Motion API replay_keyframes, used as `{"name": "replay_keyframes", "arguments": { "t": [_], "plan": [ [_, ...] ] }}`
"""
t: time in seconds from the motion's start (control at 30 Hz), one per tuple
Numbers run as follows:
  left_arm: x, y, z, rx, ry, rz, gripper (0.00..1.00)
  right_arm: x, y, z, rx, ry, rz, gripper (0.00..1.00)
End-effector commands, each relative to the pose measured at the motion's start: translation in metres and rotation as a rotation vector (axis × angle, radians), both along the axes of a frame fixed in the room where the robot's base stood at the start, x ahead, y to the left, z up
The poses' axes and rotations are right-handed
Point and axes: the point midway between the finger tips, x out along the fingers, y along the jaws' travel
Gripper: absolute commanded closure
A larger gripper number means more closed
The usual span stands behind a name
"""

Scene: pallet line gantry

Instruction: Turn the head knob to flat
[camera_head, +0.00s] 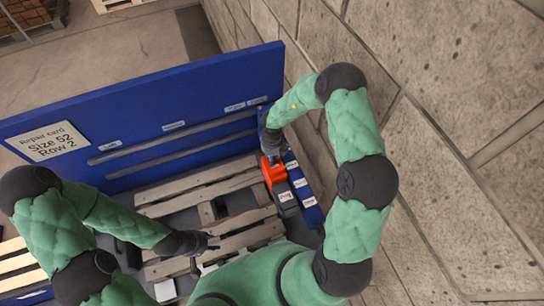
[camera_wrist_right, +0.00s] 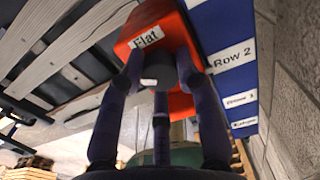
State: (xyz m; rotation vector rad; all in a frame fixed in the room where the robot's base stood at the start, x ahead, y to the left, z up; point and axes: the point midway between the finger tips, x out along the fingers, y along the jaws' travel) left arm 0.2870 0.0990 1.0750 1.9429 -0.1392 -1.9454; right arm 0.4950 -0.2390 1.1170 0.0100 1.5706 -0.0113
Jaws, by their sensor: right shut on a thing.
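The head is an orange-red block (camera_head: 273,173) beside the blue board at the right end of the pallet. In the right wrist view the orange-red block (camera_wrist_right: 190,30) carries a white "Flat" label (camera_wrist_right: 146,37). A grey knob (camera_wrist_right: 158,72) sits in front of it between the dark fingers of my right gripper (camera_wrist_right: 160,85), which is shut on it. In the head view my right gripper (camera_head: 274,155) is at the block's far side, partly hidden. My left gripper (camera_head: 212,242) is over the pallet slats, fingers apart, apparently empty. The knob's pointer cannot be made out.
A blue labelled strip (camera_head: 308,200) runs along the right, with "Row 2" (camera_wrist_right: 232,58) readable. A block wall (camera_head: 450,130) stands close on the right.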

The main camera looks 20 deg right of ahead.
Motion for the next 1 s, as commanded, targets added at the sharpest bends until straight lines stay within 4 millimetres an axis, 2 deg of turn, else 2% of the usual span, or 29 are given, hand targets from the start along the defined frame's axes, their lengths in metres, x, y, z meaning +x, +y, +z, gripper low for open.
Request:
{"name": "replay_keyframes", "arguments": {
  "t": [0.7,1.0],
  "plan": [
    [0.0000,0.0000,-0.0002,0.000,0.000,0.000,0.60,-0.0015,0.0014,-0.0014,-0.001,0.003,-0.673,0.99],
    [0.0000,0.0000,-0.0009,0.000,0.000,0.000,0.60,-0.0016,0.0020,-0.0016,-0.001,0.004,-0.894,0.99]
  ]
}}
